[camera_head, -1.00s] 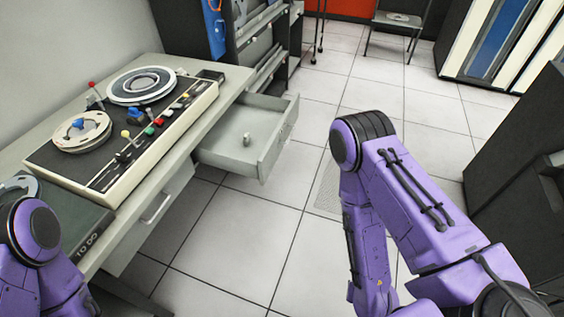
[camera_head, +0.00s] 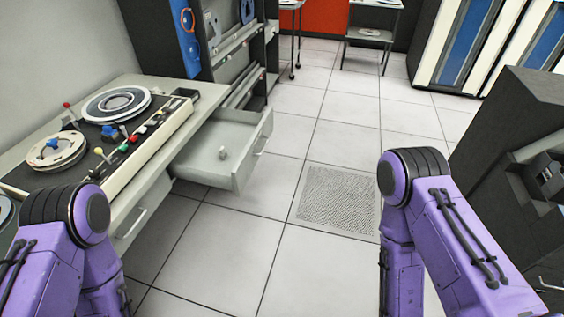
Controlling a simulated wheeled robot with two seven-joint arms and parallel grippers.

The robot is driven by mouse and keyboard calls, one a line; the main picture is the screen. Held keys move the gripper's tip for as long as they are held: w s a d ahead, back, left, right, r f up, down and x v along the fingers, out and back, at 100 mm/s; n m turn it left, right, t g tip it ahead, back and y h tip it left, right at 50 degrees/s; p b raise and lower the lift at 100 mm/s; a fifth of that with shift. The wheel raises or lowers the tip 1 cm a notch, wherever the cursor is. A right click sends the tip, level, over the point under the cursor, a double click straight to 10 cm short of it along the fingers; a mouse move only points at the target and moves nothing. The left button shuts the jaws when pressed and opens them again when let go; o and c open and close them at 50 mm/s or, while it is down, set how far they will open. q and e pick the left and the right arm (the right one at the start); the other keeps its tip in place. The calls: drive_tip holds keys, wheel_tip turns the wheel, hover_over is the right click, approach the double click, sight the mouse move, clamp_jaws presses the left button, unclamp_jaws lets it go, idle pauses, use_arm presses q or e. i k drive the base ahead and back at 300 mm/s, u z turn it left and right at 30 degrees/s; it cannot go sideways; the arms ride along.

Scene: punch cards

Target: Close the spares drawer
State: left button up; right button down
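An open grey drawer (camera_head: 237,178) sticks out to the right from under the desk top (camera_head: 209,97). Its front panel with a bar handle (camera_head: 260,147) faces right, and one small pale object (camera_head: 223,153) is inside. A second drawer handle (camera_head: 132,222) shows nearer on the desk, with that drawer shut. No label naming the spares drawer is legible. My purple left arm is at the lower left and my purple right arm at the lower right, both apart from the open drawer. Neither gripper is in the picture.
A tape deck (camera_head: 150,140) with two reels and coloured knobs sits on the desk. A dark rack (camera_head: 225,40) stands behind it. A dark machine (camera_head: 520,150) stands at the right. The tiled floor is clear around a perforated tile (camera_head: 338,200).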

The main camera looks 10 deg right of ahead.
sight(245, 136)
drive_tip(key=z, duration=0.15)
drive_tip(key=i, duration=0.95)
drive_tip(key=u, duration=0.45)
